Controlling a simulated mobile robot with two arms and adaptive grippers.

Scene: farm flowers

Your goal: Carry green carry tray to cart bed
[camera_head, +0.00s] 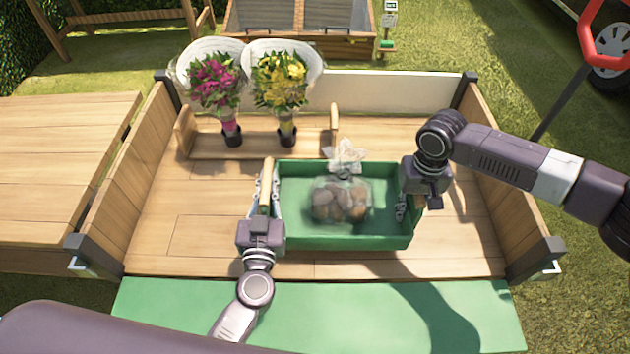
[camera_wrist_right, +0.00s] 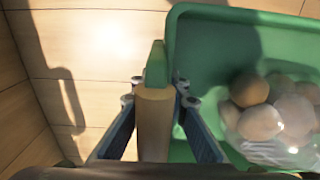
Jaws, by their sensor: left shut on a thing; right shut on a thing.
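The green carry tray (camera_head: 335,242) is over the cart bed (camera_head: 150,235), inside its wooden walls. Whether its base touches the boards I cannot tell. A clear bag of brown, round lumps (camera_head: 342,203) with a gathered top lies in the tray. My left gripper (camera_head: 266,190) is shut on the tray's wooden handle at the left end. My right gripper (camera_head: 407,205) is at the right end, its fingertips partly hidden. The right wrist view shows its fingers (camera_wrist_right: 160,98) on both sides of the other wooden handle (camera_wrist_right: 154,125), beside the green tray (camera_wrist_right: 240,30).
A wooden rack (camera_head: 255,145) with pink flowers (camera_head: 215,83) and yellow flowers (camera_head: 279,82) stands at the back left of the bed. A white board (camera_head: 400,90) closes the back. A green panel (camera_head: 320,315) lies in front. Bare boards show left of the tray.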

